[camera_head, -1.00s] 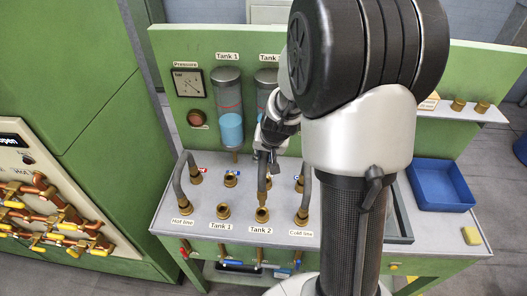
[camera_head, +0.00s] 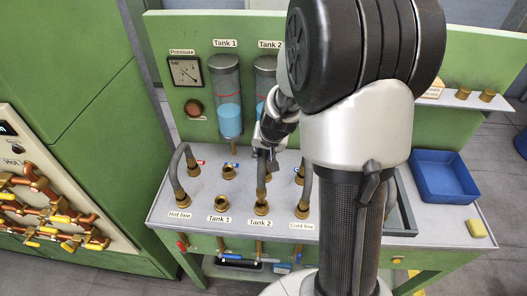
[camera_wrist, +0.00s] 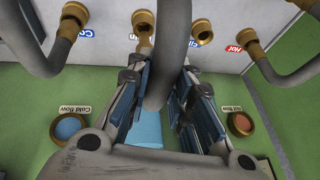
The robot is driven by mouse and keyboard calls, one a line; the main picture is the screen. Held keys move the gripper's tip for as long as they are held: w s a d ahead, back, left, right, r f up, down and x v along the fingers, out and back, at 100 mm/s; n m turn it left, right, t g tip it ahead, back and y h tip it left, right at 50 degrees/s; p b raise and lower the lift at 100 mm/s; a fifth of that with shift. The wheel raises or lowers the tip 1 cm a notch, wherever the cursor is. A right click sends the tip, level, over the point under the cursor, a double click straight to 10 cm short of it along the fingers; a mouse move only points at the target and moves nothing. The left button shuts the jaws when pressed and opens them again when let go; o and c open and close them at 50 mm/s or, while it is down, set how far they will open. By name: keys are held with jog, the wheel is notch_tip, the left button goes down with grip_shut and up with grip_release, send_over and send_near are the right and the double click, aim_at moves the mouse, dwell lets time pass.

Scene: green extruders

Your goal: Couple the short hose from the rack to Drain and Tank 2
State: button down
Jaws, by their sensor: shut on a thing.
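My gripper (camera_head: 268,135) is above the bench beside the Tank 2 column, partly hidden by my arm. In the wrist view its fingers (camera_wrist: 158,88) are closed around a grey hose (camera_wrist: 160,58). In the head view the hose (camera_head: 261,174) hangs down to a brass end fitting (camera_head: 261,194). That fitting stands at the brass Tank 2 port (camera_head: 261,209), upright and apparently touching it; whether it is locked cannot be told. In the wrist view a brass fitting (camera_wrist: 143,24) shows by the partly hidden Drain label. The hose's other end cannot be made out clearly.
A hot-line hose (camera_head: 175,165) stands at left and a cold-line hose (camera_head: 307,180) close at right. The Tank 1 port (camera_head: 221,202) is free. A piped panel (camera_head: 45,215) stands at left.

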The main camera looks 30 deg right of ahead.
jog(key=shift+f+b, duration=2.1)
jog(key=shift+b, duration=0.1)
dwell(0.5)
jog(key=c, duration=1.3)
grip_release()
jog(key=shift+c, duration=0.2)
jog(key=shift+s, duration=0.1)
jog(key=d+v, duration=0.1)
jog(key=v, duration=1.1)
jog(key=s+a+n+b, duration=0.2)
jog(key=s+a+n, duration=0.1)
jog(key=s+a, duration=0.4)
jog(key=s+a+r+n+b, duration=0.1)
jog(key=s+a+n+b, duration=0.2)
jog(key=s+a, duration=0.4)
jog(key=s+n, duration=0.1)
jog(key=s, duration=0.5)
jog(key=shift+s+y, duration=0.2)
jog(key=shift+y, duration=0.2)
jog(key=shift+a, duration=0.15)
